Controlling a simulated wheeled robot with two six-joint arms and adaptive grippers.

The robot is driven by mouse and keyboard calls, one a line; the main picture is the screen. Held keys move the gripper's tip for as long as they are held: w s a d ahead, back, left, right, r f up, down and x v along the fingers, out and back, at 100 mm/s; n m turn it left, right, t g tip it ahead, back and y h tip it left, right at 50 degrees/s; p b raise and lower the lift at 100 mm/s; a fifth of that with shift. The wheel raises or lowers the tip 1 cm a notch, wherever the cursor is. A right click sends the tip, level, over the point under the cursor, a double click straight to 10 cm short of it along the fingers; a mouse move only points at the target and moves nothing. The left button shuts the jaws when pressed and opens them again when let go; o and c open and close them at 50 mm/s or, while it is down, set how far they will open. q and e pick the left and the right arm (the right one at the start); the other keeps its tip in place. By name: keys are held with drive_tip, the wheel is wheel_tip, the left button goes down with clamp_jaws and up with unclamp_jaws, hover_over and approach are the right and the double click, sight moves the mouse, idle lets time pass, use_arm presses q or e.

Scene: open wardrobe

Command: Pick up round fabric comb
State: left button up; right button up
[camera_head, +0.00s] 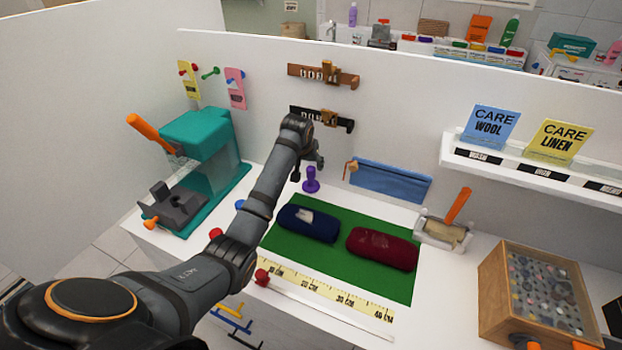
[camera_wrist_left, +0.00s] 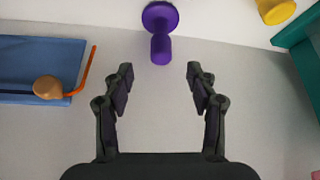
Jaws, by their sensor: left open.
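A purple piece with a round disc and a short handle, which I take for the round fabric comb (camera_head: 311,181), stands on the white counter by the back panel. It also shows in the left wrist view (camera_wrist_left: 160,40), at the top middle. My left gripper (camera_head: 308,166) is just by it in the head view. In the left wrist view my left gripper (camera_wrist_left: 160,80) is open and empty, with the purple handle beyond the fingertips, in line with the gap and apart from both fingers. My right gripper is not in view.
A blue pouch (camera_head: 392,181) with a tan pull is close by on the right. A green mat (camera_head: 340,254) holds navy (camera_head: 309,223) and dark red (camera_head: 382,249) rolls. A teal machine (camera_head: 197,130) stands left; the back panel (camera_head: 270,110) rises behind.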

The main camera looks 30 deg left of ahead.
sight(310, 169)
use_arm(q)
drive_tip(key=x, duration=0.2)
drive_tip(key=shift+w+f, duration=0.25)
drive_tip(key=shift+f, duration=0.05)
drive_tip(key=shift+p+x, duration=0.5)
drive_tip(key=shift+x, duration=0.7)
drive_tip(key=x, duration=0.3)
drive_tip(key=shift+w+a+f, duration=0.1)
drive_tip(key=shift+w+a, duration=0.15)
drive_tip(key=shift+w, duration=0.1)
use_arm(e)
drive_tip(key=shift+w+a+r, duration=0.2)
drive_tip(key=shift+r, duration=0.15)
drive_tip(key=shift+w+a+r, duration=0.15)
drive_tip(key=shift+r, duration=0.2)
use_arm(q)
drive_tip(key=shift+s, duration=0.1)
drive_tip(key=shift+c, duration=1.1)
clamp_jaws()
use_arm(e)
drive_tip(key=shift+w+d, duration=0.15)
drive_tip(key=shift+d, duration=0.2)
